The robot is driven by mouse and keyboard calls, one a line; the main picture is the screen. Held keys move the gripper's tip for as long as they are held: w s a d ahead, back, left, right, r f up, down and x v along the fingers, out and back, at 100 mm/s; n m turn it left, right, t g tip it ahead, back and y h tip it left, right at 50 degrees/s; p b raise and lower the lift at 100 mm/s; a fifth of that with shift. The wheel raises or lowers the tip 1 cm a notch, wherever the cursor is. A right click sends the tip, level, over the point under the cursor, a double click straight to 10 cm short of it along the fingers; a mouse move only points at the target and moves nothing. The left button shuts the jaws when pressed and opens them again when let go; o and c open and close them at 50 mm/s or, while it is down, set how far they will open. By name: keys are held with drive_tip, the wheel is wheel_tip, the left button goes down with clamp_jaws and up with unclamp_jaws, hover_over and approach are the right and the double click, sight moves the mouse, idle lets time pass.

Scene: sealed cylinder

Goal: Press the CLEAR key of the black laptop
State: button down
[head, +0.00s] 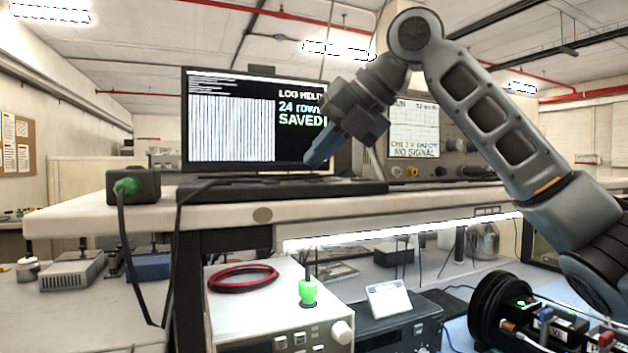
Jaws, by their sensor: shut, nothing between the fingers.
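The black laptop (235,125) stands open on the white bench shelf, left of centre. Its screen shows white rows and the words "LOG HELD", "24 rows" and "SAVED". Its low dark base lies in front of the screen and is seen almost edge-on, so the CLEAR key and the other keys cannot be made out. My gripper (312,162) is shut and empty. Its fingers point down and to the left, in front of the screen's lower right part and just above the base. I cannot tell whether the tips touch a key.
A scope (415,145) reading "NO SIGNAL" stands right of the laptop, behind my arm. A black box (147,184) with a green plug and cable sits at the shelf's left. Below are a bench instrument (250,315), a red cable coil (242,278) and a small display (388,300).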

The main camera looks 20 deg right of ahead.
drive_tip(key=shift+f, duration=0.15)
drive_tip(key=shift+f, duration=0.3)
drive_tip(key=shift+f, duration=0.35)
idle(1.1)
drive_tip(key=shift+r+p, duration=0.6)
drive_tip(key=shift+r, duration=0.2)
drive_tip(key=shift+r, duration=0.1)
wheel_tip(320, 180, up, 5)
drive_tip(key=p, duration=0.4)
drive_tip(key=shift+s+d, duration=0.1)
idle(0.7)
